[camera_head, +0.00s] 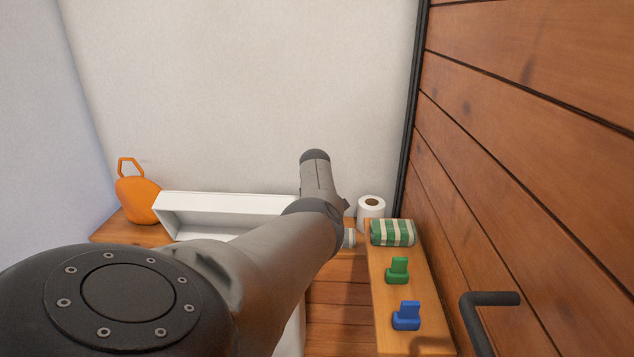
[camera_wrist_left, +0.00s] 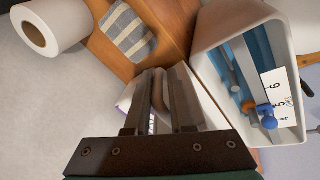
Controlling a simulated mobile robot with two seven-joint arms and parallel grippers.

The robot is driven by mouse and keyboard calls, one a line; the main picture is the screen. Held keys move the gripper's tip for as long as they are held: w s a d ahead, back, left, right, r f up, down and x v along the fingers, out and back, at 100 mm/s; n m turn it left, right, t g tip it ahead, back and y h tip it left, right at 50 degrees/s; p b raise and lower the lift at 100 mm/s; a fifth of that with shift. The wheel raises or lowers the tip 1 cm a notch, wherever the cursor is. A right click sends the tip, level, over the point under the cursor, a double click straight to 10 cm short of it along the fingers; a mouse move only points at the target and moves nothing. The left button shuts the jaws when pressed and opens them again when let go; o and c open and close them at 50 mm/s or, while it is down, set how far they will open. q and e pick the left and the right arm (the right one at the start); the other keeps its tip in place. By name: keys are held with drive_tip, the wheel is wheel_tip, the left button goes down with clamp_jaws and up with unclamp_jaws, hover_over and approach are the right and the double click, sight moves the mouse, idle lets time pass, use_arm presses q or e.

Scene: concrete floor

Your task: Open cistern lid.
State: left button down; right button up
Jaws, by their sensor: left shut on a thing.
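In the wrist view the white cistern (camera_wrist_left: 222,22) is uncovered at the upper right. Its blue inside shows a grey rod, a blue float (camera_wrist_left: 268,118) and a numbered label. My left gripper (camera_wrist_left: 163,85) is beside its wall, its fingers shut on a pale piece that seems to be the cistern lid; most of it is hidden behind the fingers. In the head view a long, hollow white part (camera_head: 225,203), apparently the tilted lid, lies left of my left arm. My arm hides its right end and the gripper. My right gripper is in neither view.
An orange jug (camera_head: 139,200) stands at the left end of the wooden shelf. A toilet roll (camera_head: 371,211), a green striped pack (camera_head: 393,233), and green (camera_head: 397,271) and blue (camera_head: 407,316) objects are at right. A wooden wall (camera_head: 540,130) rises close on the right.

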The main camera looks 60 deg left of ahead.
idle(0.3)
use_arm(q)
drive_tip(key=c, duration=0.9)
unclamp_jaws()
drive_tip(key=shift+w, duration=0.1)
drive_tip(key=shift+r, duration=0.1)
drive_tip(key=shift+r+p, duration=0.45)
drive_tip(key=shift+r, duration=0.1)
drive_tip(key=p+v, duration=0.4)
drive_tip(key=v, duration=1)
